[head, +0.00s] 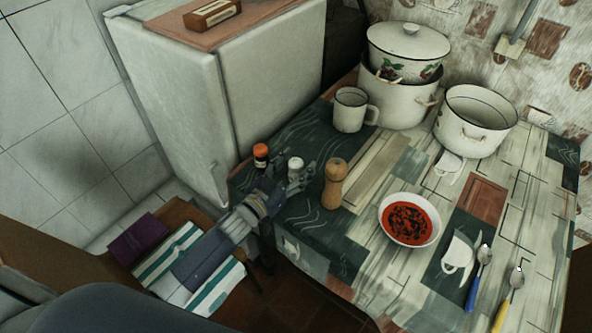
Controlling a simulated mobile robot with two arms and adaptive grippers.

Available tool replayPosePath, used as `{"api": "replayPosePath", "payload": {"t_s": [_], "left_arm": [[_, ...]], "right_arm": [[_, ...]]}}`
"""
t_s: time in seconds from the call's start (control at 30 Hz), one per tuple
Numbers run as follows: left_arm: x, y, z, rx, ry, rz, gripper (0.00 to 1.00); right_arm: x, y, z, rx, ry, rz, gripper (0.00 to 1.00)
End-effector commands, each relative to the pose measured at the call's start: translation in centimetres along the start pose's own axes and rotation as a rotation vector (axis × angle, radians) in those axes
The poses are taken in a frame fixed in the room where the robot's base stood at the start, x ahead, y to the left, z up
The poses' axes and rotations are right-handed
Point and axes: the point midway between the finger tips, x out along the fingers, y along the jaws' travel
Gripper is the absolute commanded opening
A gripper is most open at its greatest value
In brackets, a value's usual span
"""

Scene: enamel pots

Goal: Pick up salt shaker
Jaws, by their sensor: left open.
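A small shaker with a pale grey-white cap (295,166), which looks like the salt shaker, stands near the table's left edge. My left gripper (291,175) comes in from the lower left and is open, with its fingers around or just beside this shaker. I cannot tell whether they touch it. The gripper hides the shaker's lower part. A second small shaker with an orange cap (261,154) stands just left of the gripper. My right gripper is out of view.
A wooden mill (335,183) stands close right of the gripper. A white mug (350,109), enamel pots (395,102) and an open pot (475,122) are behind. A bowl of red soup (408,219) and two spoons are to the right. A fridge (185,100) stands behind left.

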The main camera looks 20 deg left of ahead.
Motion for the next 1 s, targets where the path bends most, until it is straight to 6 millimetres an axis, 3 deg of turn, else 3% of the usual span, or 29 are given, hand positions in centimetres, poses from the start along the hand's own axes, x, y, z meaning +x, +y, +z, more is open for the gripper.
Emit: {"api": "replayPosePath", "payload": {"t_s": [0.2, 0.43, 0.77, 1.0], "left_arm": [[0.1, 0.0, 0.1, -0.001, -0.001, 0.0, 0.57], [0.0, 0.0, 0.1, 0.0, -0.001, 0.0, 0.07], [0.1, 0.0, -0.1, 0.0, 0.001, 0.001, 0.06], [0.1, 0.1, -1.4, 0.001, 0.003, 0.002, 0.06]], "right_arm": [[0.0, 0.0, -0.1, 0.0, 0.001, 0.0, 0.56], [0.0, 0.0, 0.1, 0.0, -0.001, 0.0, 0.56], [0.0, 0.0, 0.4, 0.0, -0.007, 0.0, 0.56], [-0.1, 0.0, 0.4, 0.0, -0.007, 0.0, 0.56]]}}
